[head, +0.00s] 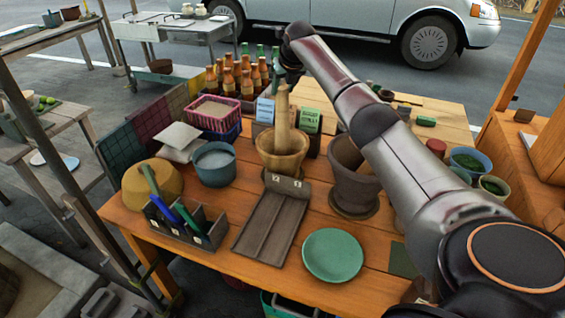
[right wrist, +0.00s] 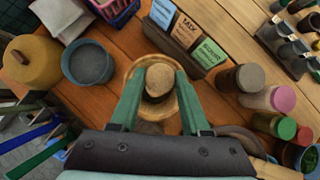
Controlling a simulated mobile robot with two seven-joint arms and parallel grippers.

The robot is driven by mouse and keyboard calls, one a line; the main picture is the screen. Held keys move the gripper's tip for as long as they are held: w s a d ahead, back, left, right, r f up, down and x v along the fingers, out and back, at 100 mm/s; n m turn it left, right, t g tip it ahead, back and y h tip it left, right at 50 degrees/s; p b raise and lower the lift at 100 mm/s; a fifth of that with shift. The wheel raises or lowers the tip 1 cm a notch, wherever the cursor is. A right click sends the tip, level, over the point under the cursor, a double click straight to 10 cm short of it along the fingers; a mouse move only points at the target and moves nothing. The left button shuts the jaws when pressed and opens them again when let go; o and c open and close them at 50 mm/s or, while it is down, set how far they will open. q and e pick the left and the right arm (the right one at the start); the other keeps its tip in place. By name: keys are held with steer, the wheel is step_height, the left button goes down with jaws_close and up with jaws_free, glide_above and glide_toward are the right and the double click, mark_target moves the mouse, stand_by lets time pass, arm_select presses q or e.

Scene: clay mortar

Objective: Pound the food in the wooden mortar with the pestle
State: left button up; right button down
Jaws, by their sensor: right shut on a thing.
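The wooden mortar (head: 284,163) stands upright on the wooden table behind a grey-brown tray. The light wooden pestle (head: 282,115) stands nearly upright with its lower end inside the mortar. My right gripper (head: 281,80) is shut on the pestle's upper part, above the mortar. In the right wrist view, my right gripper's green fingers (right wrist: 160,85) flank the round pestle top (right wrist: 160,78), with the mortar's rim (right wrist: 131,80) around and below it. The food inside the mortar cannot be made out. My left gripper is not in view.
A larger dark clay mortar (head: 356,192) stands close to the right. A grey-blue pot (head: 214,166) stands at left, and labelled boxes (head: 309,122) and bottles (head: 243,80) behind. A green plate (head: 333,256) lies in front. My right arm crosses above the table's right side.

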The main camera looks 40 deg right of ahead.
mark_target(284, 99)
steer(key=shift+r, duration=0.35)
step_height(284, 99, down, 6)
steer(key=shift+r, duration=0.35)
steer(key=shift+w+r, duration=0.1)
steer(key=shift+r, duration=2.5)
